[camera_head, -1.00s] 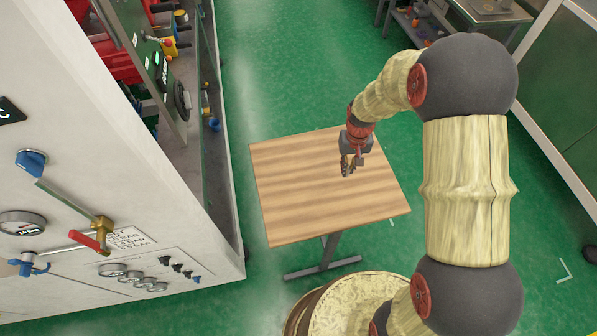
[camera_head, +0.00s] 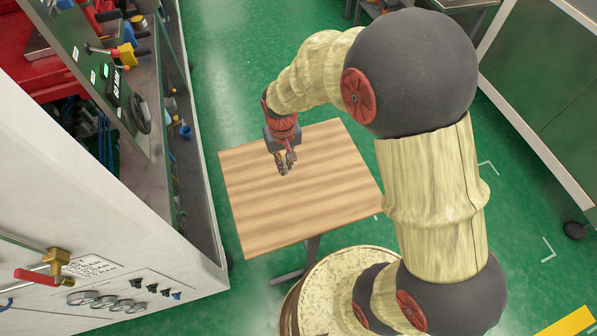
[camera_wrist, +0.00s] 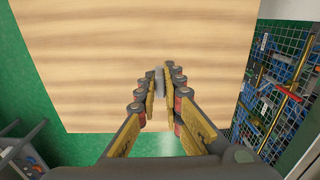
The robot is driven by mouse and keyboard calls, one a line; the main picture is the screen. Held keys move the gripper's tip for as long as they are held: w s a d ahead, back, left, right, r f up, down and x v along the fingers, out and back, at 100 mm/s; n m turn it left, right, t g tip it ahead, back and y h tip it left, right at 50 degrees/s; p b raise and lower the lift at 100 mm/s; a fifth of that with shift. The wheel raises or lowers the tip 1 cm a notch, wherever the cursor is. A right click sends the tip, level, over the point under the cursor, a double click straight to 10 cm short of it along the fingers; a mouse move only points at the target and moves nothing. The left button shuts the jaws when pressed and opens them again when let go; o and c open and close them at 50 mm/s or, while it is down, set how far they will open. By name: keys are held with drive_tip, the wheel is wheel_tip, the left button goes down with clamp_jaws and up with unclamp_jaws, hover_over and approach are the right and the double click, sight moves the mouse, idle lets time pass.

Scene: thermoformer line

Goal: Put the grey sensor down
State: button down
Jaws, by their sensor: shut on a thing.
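The grey sensor (camera_wrist: 159,80) shows in the wrist view as a small grey piece between the fingertips of my gripper (camera_wrist: 158,84). My gripper is shut on it. In the head view my gripper (camera_head: 284,168) is over the left middle part of the wooden table (camera_head: 325,190), and the sensor cannot be made out there. The table top (camera_wrist: 95,60) fills much of the wrist view below the fingers. I cannot tell whether the sensor touches the table.
The table top looks bare apart from my gripper. Green floor (camera_head: 235,80) surrounds the table.

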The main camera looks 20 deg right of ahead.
drive_tip(key=d+f, duration=0.1)
drive_tip(key=f, duration=0.1)
drive_tip(key=w+d+f+b, duration=0.1)
drive_tip(key=d, duration=0.1)
drive_tip(key=d+f, duration=0.1)
drive_tip(key=f, duration=0.1)
drive_tip(key=shift+w+d+f, duration=0.25)
drive_tip(key=shift+w+f, duration=0.05)
drive_tip(key=shift+w+d+f+b, duration=0.15)
drive_tip(key=shift+f+b, duration=0.3)
drive_tip(key=shift+f, duration=0.45)
drive_tip(key=shift+s+d+f+b, duration=0.1)
drive_tip(key=shift+f+b, duration=0.35)
drive_tip(key=shift+f, duration=0.4)
drive_tip(key=shift+f, duration=0.15)
drive_tip(key=c, duration=2)
unclamp_jaws()
drive_tip(key=shift+o, duration=0.4)
